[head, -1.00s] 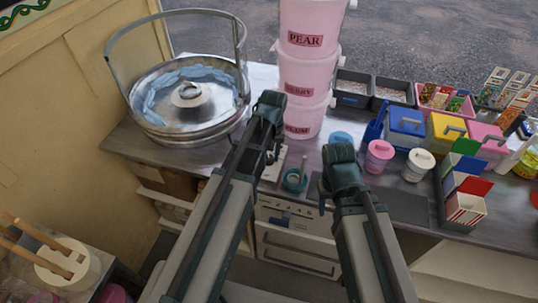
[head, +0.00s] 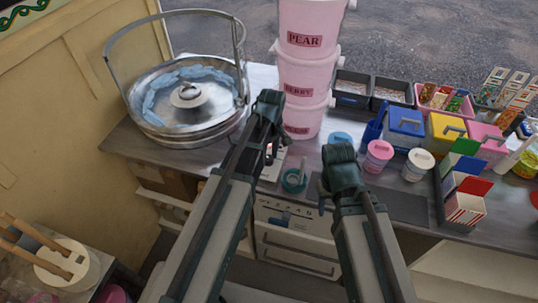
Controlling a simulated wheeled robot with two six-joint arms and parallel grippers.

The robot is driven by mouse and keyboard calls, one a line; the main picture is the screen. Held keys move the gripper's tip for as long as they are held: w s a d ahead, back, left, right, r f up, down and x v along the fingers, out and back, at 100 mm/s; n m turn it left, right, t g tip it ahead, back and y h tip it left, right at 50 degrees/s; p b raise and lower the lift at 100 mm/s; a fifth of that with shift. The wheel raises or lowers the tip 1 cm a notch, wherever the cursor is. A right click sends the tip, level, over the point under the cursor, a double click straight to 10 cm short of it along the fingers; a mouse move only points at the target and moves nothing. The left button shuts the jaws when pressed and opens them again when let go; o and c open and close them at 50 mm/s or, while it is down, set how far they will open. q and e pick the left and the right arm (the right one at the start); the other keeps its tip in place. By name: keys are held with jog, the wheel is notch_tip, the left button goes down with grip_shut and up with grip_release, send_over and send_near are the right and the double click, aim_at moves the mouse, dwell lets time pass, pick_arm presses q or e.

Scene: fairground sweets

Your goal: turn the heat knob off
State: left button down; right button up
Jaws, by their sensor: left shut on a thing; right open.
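The spinner machine, a round metal bowl (head: 188,95) with a tall hoop, stands at the left of the counter. A small white panel (head: 270,172) lies to its right. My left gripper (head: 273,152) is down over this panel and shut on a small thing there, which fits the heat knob. The knob itself is hidden behind the gripper and forearm, so its setting cannot be read. My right gripper (head: 326,192) is open and empty over the counter, right of the panel.
A teal cup (head: 294,181) stands between the grippers. Stacked pink tubs (head: 303,83) rise close behind the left gripper. Coloured boxes (head: 404,125) and lidded jars (head: 378,156) fill the right side. A dark mat (head: 400,206) lies bare at the front.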

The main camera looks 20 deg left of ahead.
aim_at(270, 157)
dwell(0.5)
pick_arm(q)
jog(key=shift+c, duration=1.9)
grip_release()
jog(key=shift+r, duration=0.1)
notch_tip(270, 157, up, 14)
jog(key=p, duration=1.3)
jog(key=shift+w+d+f+p, duration=0.2)
jog(key=shift+w+p, duration=0.1)
jog(key=shift+p, duration=0.1)
